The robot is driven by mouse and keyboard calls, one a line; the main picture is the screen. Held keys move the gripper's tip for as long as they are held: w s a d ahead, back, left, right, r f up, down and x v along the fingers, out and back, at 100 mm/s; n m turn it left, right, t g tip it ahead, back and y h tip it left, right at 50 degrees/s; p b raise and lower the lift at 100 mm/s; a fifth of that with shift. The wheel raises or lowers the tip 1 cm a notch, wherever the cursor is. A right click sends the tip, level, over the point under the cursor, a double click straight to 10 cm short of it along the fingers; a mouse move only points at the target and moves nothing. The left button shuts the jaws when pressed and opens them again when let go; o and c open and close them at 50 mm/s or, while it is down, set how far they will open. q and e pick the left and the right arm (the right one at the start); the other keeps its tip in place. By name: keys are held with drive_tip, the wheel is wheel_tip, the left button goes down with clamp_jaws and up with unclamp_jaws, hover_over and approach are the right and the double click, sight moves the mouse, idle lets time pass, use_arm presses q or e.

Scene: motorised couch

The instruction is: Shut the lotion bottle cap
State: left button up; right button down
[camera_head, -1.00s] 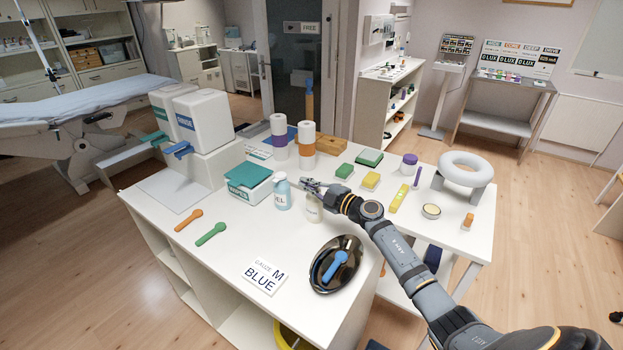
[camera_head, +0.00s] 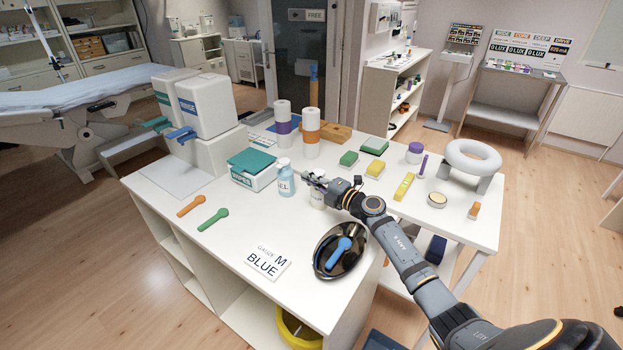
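A small cream-white bottle (camera_head: 317,201), which looks like the lotion bottle, stands upright on the white counter, to the right of a pale blue bottle lettered GEL (camera_head: 286,182). My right gripper (camera_head: 313,179) is at the top of the cream bottle and reaches in from the right. It covers the bottle's top, so the cap and its position are hidden. The fingers are small and overlap the bottle, so I cannot tell whether they are open or shut, or whether they touch it. My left gripper is not in view.
A teal-lidded box (camera_head: 252,171) stands left of the GEL bottle. A dark shiny bowl (camera_head: 328,262) holding a blue scoop is in front. Paper rolls (camera_head: 311,132) stand behind. Orange and green scoops (camera_head: 213,219) lie at the left.

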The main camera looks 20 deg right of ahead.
drive_tip(key=c, duration=2.1)
unclamp_jaws()
drive_tip(key=o, duration=0.5)
drive_tip(key=shift+o, duration=0.2)
drive_tip(key=v, duration=0.8)
drive_tip(key=shift+a, duration=0.15)
